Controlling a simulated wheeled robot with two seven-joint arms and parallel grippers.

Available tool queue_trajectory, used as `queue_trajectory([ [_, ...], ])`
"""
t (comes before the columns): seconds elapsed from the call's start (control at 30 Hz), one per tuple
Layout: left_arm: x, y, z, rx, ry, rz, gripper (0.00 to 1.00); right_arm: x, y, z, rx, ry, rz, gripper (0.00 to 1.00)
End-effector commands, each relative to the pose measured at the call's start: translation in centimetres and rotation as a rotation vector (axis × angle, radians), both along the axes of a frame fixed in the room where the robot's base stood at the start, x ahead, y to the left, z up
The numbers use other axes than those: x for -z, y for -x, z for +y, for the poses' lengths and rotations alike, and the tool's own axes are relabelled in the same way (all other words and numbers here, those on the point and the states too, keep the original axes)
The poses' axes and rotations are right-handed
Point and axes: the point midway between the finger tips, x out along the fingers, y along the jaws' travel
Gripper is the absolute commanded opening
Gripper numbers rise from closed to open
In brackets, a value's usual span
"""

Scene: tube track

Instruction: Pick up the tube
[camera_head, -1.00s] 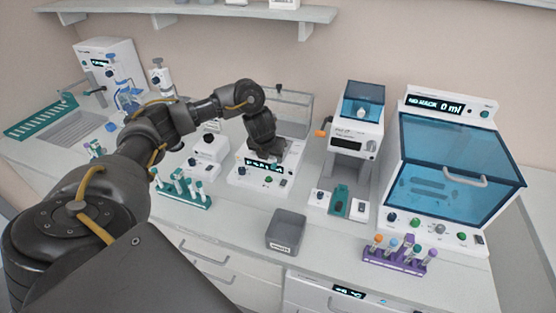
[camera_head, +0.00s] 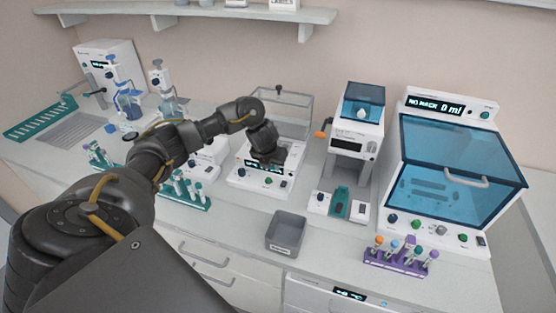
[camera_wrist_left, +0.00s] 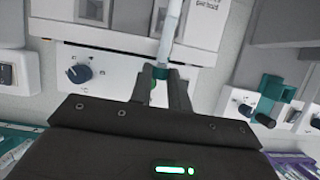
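My left gripper (camera_head: 268,158) points down over the white device with a lit display in the middle of the bench. In the left wrist view its two fingers (camera_wrist_left: 162,75) close around the teal cap of a tube (camera_wrist_left: 168,42). The pale, translucent tube body stretches away from the fingertips, past a white panel behind it. The tube does not show clearly in the head view, where the gripper hides that spot. My right gripper is not in view.
The white device (camera_head: 240,178) has a clear box behind it. A teal tube rack (camera_head: 190,200) stands left, a grey bin (camera_head: 286,232) in front, and a purple rack (camera_head: 395,262) at right before a blue-lidded machine (camera_head: 450,165). Bench space around the bin is clear.

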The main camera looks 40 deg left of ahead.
Motion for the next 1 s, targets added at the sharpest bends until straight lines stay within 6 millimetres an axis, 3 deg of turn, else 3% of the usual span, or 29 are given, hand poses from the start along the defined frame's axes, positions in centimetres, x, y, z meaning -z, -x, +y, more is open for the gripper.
queue_trajectory([
  [0.43, -0.5, -0.1, 0.0, 0.001, 0.000, -0.002, 0.05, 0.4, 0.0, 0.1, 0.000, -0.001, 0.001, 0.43],
  [0.53, -1.4, -0.2, 0.0, 0.001, -0.001, -0.006, 0.05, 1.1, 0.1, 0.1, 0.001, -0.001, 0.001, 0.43],
  [0.63, -3.6, -0.2, 0.1, 0.001, -0.003, -0.006, 0.05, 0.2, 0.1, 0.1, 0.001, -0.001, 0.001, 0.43],
  [0.9, -10.2, 4.9, -1.6, 0.006, -0.004, -0.005, 0.05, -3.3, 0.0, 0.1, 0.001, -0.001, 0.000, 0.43],
  [1.0, -10.6, 7.2, -2.5, 0.006, -0.002, -0.001, 0.05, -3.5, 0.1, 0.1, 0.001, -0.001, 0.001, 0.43],
])
